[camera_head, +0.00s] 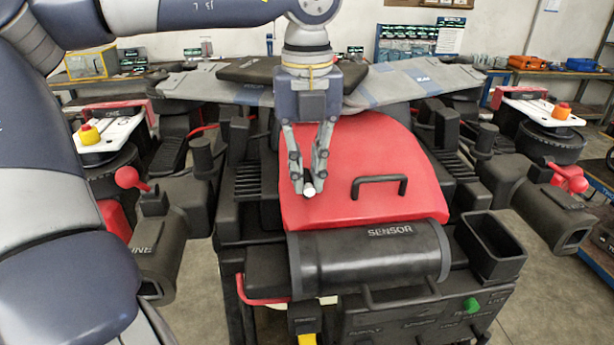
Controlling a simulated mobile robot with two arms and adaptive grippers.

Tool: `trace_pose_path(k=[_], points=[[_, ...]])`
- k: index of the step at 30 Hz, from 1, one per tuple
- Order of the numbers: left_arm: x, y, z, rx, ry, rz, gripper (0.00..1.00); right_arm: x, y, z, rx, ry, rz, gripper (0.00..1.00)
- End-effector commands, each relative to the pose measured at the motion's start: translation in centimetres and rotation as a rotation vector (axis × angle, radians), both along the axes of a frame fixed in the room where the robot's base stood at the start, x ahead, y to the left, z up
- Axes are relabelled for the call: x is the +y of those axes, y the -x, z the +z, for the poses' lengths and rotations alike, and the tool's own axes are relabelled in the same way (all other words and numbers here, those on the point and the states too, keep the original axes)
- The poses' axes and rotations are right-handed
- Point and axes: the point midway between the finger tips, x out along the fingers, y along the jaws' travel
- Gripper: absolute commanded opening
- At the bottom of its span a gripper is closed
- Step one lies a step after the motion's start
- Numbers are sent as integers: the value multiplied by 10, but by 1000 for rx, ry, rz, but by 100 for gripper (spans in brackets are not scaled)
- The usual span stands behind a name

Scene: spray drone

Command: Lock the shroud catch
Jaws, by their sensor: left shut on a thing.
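The red shroud (355,205) lies over the middle of the drone's body and looks closed, with a black handle (379,186) on top. My left gripper (311,185) points down over the shroud's left part, its fingers drawn together on a small white-ended piece (309,190). This piece may be the shroud catch, but the fingers hide most of it. I cannot tell whether it is locked. My right gripper is not in view.
A dark cylinder marked SENSOR (390,232) lies in front of the shroud. An open black bin (489,246) stands to its right. A front panel has a green knob (471,305). Red-knobbed levers (128,178) flank the drone. Workbenches stand behind.

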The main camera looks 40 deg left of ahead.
Motion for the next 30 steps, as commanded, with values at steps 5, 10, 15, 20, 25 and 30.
trace_pose_path(k=[5,10,15,20,25,30], points=[[0,0,-2,0,0,55,0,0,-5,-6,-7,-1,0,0],[0,0,-2,-1,0,174,0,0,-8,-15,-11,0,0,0],[0,0,-2,-2,-1,297,0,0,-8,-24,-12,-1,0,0],[0,0,-2,-1,-1,419,0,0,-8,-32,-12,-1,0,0],[0,0,-2,-2,-1,556,0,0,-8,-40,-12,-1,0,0],[0,0,-2,-3,-2,704,0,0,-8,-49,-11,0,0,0]])
